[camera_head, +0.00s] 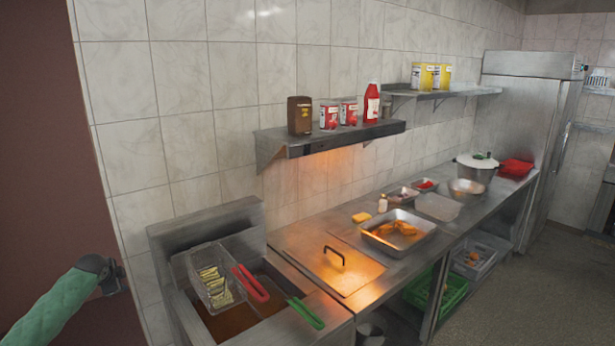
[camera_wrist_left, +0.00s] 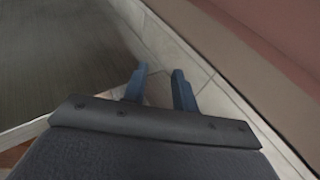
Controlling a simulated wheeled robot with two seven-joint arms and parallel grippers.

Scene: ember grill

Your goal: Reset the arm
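My left arm comes in from the left edge of the head view in a green sleeve. My left gripper (camera_head: 120,276) is dark and held up in front of the tiled wall, left of the fryer. In the left wrist view its two blue fingers (camera_wrist_left: 160,86) stand apart with a gap between them, and nothing is held. Floor and a tiled wall base show beyond the fingers. My right gripper is not in either view.
A fryer (camera_head: 160,240) holds a basket of fries (camera_head: 213,284) with a red handle; a green handle lies beside it. A steel counter with a lidded section (camera_head: 325,262) and a food tray (camera_head: 425,247) runs right. A heated shelf (camera_head: 330,140) hangs above.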

